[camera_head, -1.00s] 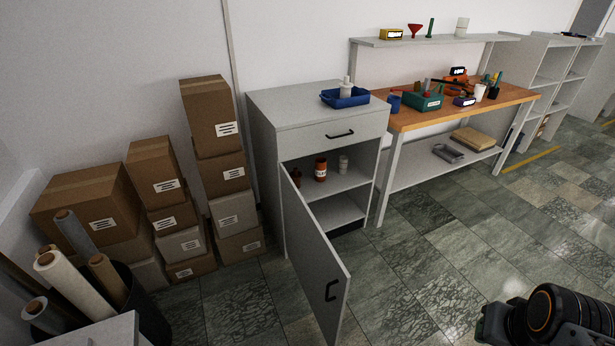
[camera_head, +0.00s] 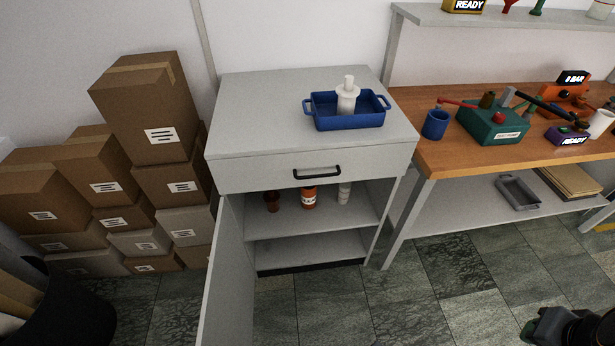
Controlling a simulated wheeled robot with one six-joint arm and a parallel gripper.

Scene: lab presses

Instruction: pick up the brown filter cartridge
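The grey cabinet (camera_head: 312,113) stands ahead with its door (camera_head: 228,275) swung open to the left. On its upper inside shelf (camera_head: 290,224) stand a small dark brown piece (camera_head: 272,202), an orange-red jar (camera_head: 309,198) with a white label, and a pale bottle (camera_head: 344,193). A small brown cylinder (camera_head: 488,101) also shows at the green device (camera_head: 490,124) on the bench. I cannot tell for certain which brown piece is the filter cartridge. Only a dark part of my arm shows at the lower right; my gripper's fingertips are out of view.
A blue tray (camera_head: 349,122) holding a white piece (camera_head: 347,96) sits on the cabinet. The wooden bench (camera_head: 450,158) stands right, with a blue cup (camera_head: 435,124) on it. Cardboard boxes (camera_head: 150,120) are stacked left. The open door juts over the floor; floor right of it is clear.

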